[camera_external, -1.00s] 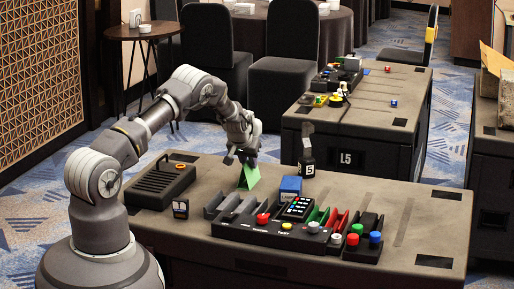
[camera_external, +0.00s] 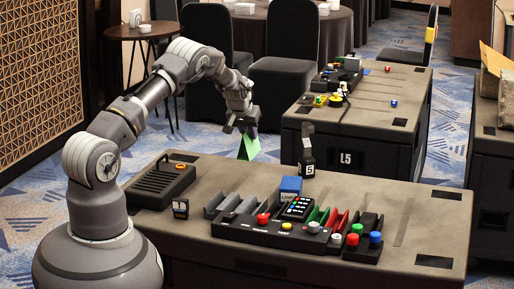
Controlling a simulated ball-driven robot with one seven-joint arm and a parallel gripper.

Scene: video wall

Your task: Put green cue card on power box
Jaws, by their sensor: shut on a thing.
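The green cue card (camera_external: 249,148), a folded tent shape, hangs from my gripper (camera_external: 241,128). My gripper is shut on its top edge and holds it in the air above the far edge of the near table (camera_external: 225,174). The fingertips are small and partly hidden by the card. A dark box with a slatted top and a small orange mark (camera_external: 160,181) sits at the table's left end, left of and below the card. It looks like the power box, but I can read no label.
A small black card marked 1 (camera_external: 180,209) stands right of the slatted box. Bare tabletop lies behind the grey slots.

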